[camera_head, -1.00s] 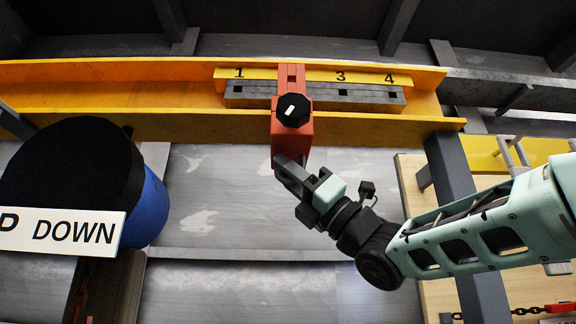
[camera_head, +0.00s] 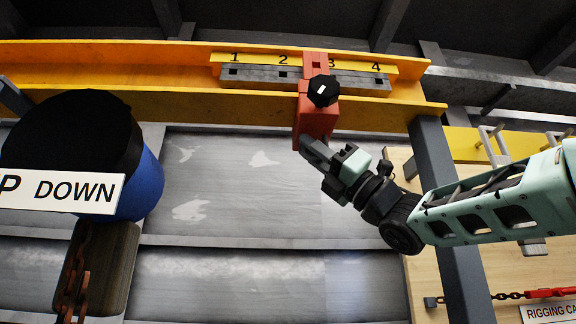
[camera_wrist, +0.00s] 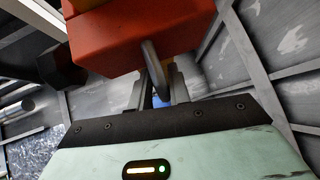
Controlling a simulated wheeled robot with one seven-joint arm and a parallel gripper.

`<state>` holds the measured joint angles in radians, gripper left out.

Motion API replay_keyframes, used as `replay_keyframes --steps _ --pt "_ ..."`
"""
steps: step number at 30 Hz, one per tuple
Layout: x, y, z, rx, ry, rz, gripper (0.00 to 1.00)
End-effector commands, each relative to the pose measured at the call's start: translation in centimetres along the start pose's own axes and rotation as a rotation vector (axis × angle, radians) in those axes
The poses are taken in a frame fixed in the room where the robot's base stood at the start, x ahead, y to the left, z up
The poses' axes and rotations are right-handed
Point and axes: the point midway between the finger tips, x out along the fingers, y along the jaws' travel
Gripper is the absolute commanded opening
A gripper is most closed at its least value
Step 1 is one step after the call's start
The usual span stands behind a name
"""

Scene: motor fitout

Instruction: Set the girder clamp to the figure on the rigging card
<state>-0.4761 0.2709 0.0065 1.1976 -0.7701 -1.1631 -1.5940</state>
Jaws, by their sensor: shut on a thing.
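The red girder clamp (camera_head: 316,120) hangs on the yellow girder (camera_head: 150,95). Its upper strap is between the figures 2 and 3 on the scale plate (camera_head: 255,77), nearer 3, partly covering that figure. A black knob (camera_head: 324,90) with a white mark is on the clamp's front and hides part of the slotted bar. My gripper (camera_head: 307,143) is at the clamp's lower end. In the wrist view, its fingers are shut on the grey handle (camera_wrist: 152,62) under the clamp body (camera_wrist: 135,30).
A rigging card label (camera_head: 548,312) is cut off at the lower right; no figure is readable. A blue and black drum shape (camera_head: 70,150) with a "DOWN" sign (camera_head: 75,193) is at left. A grey post (camera_head: 445,200) stands right of my gripper.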

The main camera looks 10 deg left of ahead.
Motion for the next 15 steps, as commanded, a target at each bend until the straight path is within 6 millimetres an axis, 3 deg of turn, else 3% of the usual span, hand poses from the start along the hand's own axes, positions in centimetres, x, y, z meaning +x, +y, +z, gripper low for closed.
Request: replay_keyframes --steps 1,3,14,15 --pt "-1.12 -0.75 0.56 -0.004 -0.007 -0.019 0.00" --pt "-1.41 -0.74 1.05 -0.002 -0.005 -0.019 0.00" --pt "-1.44 -0.72 1.49 0.002 -0.004 -0.019 0.00" --pt "-1.43 -0.72 1.49 0.002 -0.003 -0.019 0.24"
